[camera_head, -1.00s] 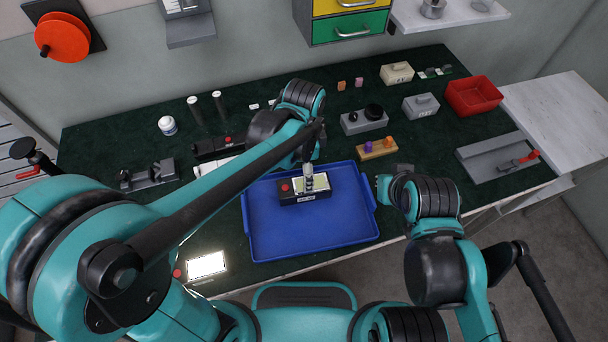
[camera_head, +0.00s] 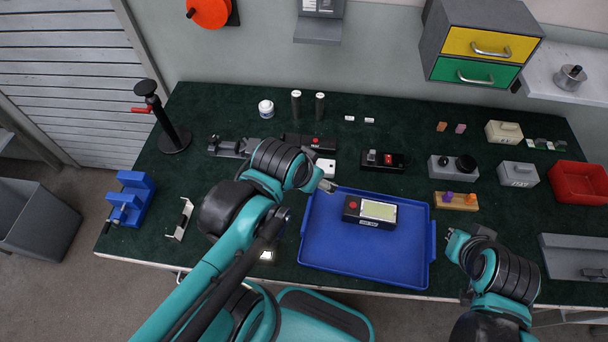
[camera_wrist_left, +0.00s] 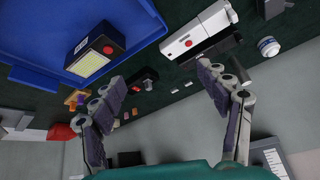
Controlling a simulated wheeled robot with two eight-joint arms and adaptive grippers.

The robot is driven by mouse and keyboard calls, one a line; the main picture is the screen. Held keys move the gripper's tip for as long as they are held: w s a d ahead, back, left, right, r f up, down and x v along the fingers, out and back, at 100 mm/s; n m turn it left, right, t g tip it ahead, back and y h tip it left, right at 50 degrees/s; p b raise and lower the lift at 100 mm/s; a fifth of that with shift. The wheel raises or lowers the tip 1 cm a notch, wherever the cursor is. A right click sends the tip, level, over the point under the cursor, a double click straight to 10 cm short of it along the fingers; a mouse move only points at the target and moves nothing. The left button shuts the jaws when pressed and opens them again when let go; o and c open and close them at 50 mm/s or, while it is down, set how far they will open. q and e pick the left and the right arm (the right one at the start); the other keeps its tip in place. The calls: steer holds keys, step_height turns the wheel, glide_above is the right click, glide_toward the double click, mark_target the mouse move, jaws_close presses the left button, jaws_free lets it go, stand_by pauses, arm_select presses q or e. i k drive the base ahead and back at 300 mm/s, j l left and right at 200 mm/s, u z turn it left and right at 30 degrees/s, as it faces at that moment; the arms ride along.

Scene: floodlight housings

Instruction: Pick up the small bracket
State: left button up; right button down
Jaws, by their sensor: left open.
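A small pale, U-shaped bracket (camera_head: 181,221) lies on the left part of the dark green bench top in the head view. My left gripper (camera_head: 327,186) is well to its right, by the left rim of the blue tray. In the left wrist view the left gripper (camera_wrist_left: 160,82) has its fingers wide apart with nothing between them. The bracket is not seen in that view. My right gripper (camera_head: 455,241) is right of the tray; its fingers are too small to read.
The blue tray (camera_head: 318,245) holds a black housing with a pale panel and red button (camera_head: 370,211). A blue fixture (camera_head: 130,198) and a black upright stand (camera_head: 174,139) flank the bracket's left and back. A white housing (camera_head: 326,167) lies behind my left gripper.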

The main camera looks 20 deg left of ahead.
mark_target(181, 223)
steer(key=k+l+u, duration=0.15)
steer(key=u, duration=0.15)
steer(key=k+l+u, duration=0.1)
steer(key=u, duration=0.25)
steer(key=k+u, duration=0.1)
steer(key=u, duration=1.35)
steer(key=k+l+z, duration=0.25)
steer(key=k+l, duration=0.2)
steer(key=l, duration=0.1)
